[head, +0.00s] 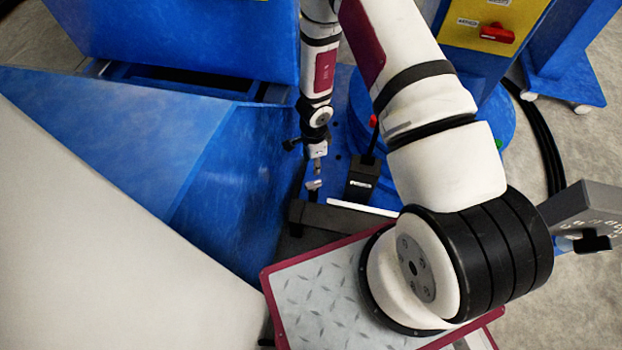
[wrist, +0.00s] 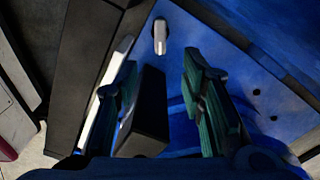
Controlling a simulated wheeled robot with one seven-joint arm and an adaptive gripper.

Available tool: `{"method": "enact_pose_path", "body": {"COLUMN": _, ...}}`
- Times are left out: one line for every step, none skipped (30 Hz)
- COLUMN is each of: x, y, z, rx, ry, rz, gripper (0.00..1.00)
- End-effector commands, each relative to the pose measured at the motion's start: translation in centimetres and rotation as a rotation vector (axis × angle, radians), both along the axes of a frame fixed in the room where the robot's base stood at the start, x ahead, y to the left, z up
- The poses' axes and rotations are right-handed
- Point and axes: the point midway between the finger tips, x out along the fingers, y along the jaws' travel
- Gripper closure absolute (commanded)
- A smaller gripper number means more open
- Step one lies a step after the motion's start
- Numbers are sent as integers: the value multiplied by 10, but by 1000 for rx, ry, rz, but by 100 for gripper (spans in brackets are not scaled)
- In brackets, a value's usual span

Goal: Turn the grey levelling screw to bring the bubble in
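The grey levelling screw (head: 313,184) shows in the head view as a small light-grey head just below my gripper (head: 318,164). In the wrist view the grey screw (wrist: 160,38) lies ahead of my gripper (wrist: 160,68), roughly in line with the gap between the fingers. I cannot make out a bubble in either view.
A white strip (head: 362,207) lies in front of the dark block. A red-tipped lever (head: 373,122) rises behind it. Large blue panels (head: 225,185) stand close on the left. A grey part with a marked scale (head: 588,208) is at the right, over open floor.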

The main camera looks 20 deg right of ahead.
Motion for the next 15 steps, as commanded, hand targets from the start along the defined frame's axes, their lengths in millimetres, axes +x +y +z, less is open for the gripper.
{"method": "enact_pose_path", "body": {"x": 0, "y": 0, "z": -8, "rx": 0, "ry": 1, "rz": -1, "gripper": 63}}
{"method": "enact_pose_path", "body": {"x": 0, "y": -1, "z": -12, "rx": 0, "ry": 1, "rz": -1, "gripper": 63}}
{"method": "enact_pose_path", "body": {"x": -1, "y": -1, "z": -18, "rx": 1, "ry": 1, "rz": -1, "gripper": 63}}
{"method": "enact_pose_path", "body": {"x": -1, "y": 0, "z": -23, "rx": 2, "ry": 2, "rz": 0, "gripper": 63}}
{"method": "enact_pose_path", "body": {"x": -1, "y": 0, "z": -28, "rx": 2, "ry": 2, "rz": 0, "gripper": 63}}
{"method": "enact_pose_path", "body": {"x": -1, "y": -1, "z": -36, "rx": 1, "ry": 1, "rz": 0, "gripper": 63}}
{"method": "enact_pose_path", "body": {"x": 0, "y": -1, "z": -41, "rx": 1, "ry": 1, "rz": -1, "gripper": 63}}
{"method": "enact_pose_path", "body": {"x": 0, "y": -1, "z": -46, "rx": 2, "ry": 1, "rz": -1, "gripper": 63}}
{"method": "enact_pose_path", "body": {"x": -1, "y": 0, "z": -53, "rx": 2, "ry": 1, "rz": -1, "gripper": 63}}
{"method": "enact_pose_path", "body": {"x": -1, "y": 0, "z": -59, "rx": 2, "ry": 1, "rz": 0, "gripper": 63}}
{"method": "enact_pose_path", "body": {"x": -1, "y": -1, "z": -64, "rx": 1, "ry": 1, "rz": 0, "gripper": 63}}
{"method": "enact_pose_path", "body": {"x": -1, "y": -1, "z": -71, "rx": 1, "ry": 1, "rz": 0, "gripper": 63}}
{"method": "enact_pose_path", "body": {"x": -1, "y": 0, "z": -77, "rx": 2, "ry": 1, "rz": 0, "gripper": 63}}
{"method": "enact_pose_path", "body": {"x": -1, "y": 0, "z": -82, "rx": 3, "ry": 1, "rz": 0, "gripper": 63}}
{"method": "enact_pose_path", "body": {"x": 0, "y": 0, "z": -89, "rx": 2, "ry": 0, "rz": 1, "gripper": 63}}
